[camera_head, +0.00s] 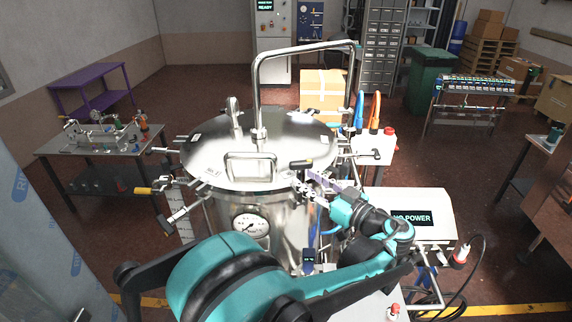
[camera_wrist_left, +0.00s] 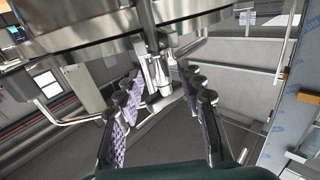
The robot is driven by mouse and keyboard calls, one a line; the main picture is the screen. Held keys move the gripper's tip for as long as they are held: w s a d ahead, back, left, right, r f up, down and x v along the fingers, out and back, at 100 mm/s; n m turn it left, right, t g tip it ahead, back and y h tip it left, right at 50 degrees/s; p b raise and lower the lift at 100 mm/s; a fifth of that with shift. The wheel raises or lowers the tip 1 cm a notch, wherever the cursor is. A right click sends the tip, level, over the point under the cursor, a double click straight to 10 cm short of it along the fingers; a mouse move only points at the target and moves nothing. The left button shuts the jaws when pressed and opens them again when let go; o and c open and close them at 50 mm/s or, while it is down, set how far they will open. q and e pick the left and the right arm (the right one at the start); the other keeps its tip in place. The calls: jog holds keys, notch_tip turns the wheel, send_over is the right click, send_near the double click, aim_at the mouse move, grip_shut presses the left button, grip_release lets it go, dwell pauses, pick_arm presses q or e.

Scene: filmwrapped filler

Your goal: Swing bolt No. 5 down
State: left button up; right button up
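A steel vessel (camera_head: 285,222) with a domed lid (camera_head: 290,135) stands in the middle of the head view. Several swing bolts sit around its rim; one at the front left (camera_head: 180,214) sticks outward. I cannot read which is No. 5. My left gripper (camera_head: 312,187) is at the vessel's front right rim. In the left wrist view my left gripper (camera_wrist_left: 161,84) is open, its purple-padded fingers on either side of a steel bolt (camera_wrist_left: 157,72) that hangs by the rim. I see no clear contact. The bolt is partly hidden in the head view. My right gripper is not visible.
A tall bent pipe handle (camera_head: 257,85) rises over the lid. A pressure gauge (camera_head: 249,225) is on the vessel's front. A white box reading "NO POWER" (camera_head: 425,207) stands close on the right. A work table (camera_head: 60,147) is at the left. Film-wrapped material (camera_head: 35,240) is at the front left.

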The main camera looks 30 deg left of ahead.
aim_at(290, 178)
pick_arm(q)
jog(key=p+x, duration=0.1)
jog(key=x, duration=0.6)
jog(key=shift+f, duration=0.15)
jog(key=shift+d, duration=0.2)
jog(key=shift+a, duration=0.2)
grip_shut()
